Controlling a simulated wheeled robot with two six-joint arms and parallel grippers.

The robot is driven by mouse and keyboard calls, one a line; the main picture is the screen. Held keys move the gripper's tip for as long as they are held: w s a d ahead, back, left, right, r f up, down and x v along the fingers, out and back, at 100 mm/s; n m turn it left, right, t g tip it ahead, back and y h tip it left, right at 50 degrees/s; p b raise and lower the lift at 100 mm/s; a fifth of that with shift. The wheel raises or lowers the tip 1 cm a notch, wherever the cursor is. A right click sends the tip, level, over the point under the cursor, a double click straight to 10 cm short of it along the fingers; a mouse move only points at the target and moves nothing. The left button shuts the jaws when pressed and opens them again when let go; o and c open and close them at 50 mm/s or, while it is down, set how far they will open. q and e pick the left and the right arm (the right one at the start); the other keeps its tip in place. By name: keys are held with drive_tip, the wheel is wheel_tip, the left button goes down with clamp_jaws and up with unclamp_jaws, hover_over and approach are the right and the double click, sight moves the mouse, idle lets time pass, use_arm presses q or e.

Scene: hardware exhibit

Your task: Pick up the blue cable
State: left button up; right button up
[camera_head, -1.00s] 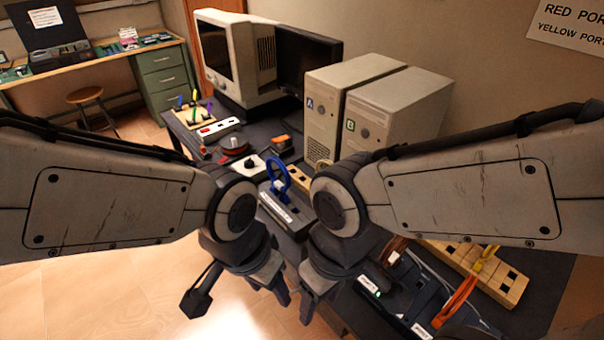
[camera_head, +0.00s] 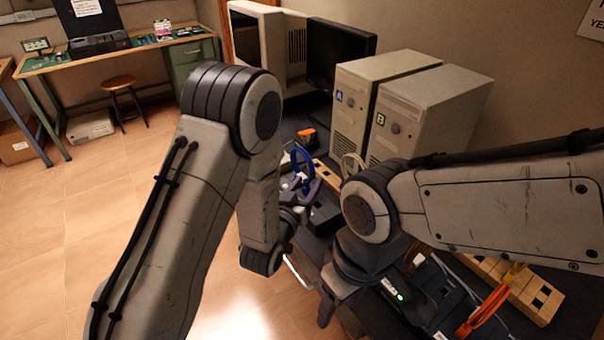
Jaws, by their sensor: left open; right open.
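The blue cable (camera_head: 307,165) is a loop standing upright on the dark table in the camera_head view, in front of computer tower A. My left gripper (camera_head: 297,208) is just below and in front of it, partly hidden behind my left forearm and wrist. It is open; I cannot tell whether its fingers touch the cable or the base below it. My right gripper (camera_head: 335,306) is open, points down near the table's front edge, and is apart from the blue cable.
Towers A (camera_head: 352,107) and B (camera_head: 402,122) stand behind. A pale cable loop (camera_head: 352,166) is right of the blue one. An orange cable (camera_head: 487,308) and a wooden port block (camera_head: 541,301) lie at the lower right. Open floor (camera_head: 90,235) is at left.

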sight(311, 167)
use_arm(q)
drive_tip(key=shift+t, duration=0.6)
drive_tip(key=x, duration=0.2)
drive_tip(key=a+p+x, duration=0.1)
drive_tip(key=x, duration=0.1)
drive_tip(key=shift+w+d+r, duration=0.1)
drive_tip(key=shift+w+r, duration=0.1)
drive_tip(key=shift+w, duration=0.05)
drive_tip(key=x, duration=0.2)
drive_tip(key=p+x, duration=0.1)
drive_tip(key=x, duration=0.1)
drive_tip(key=p+x, duration=0.1)
drive_tip(key=shift+w+f, duration=0.35)
drive_tip(key=shift+w, duration=0.1)
drive_tip(key=shift+c, duration=0.3)
clamp_jaws()
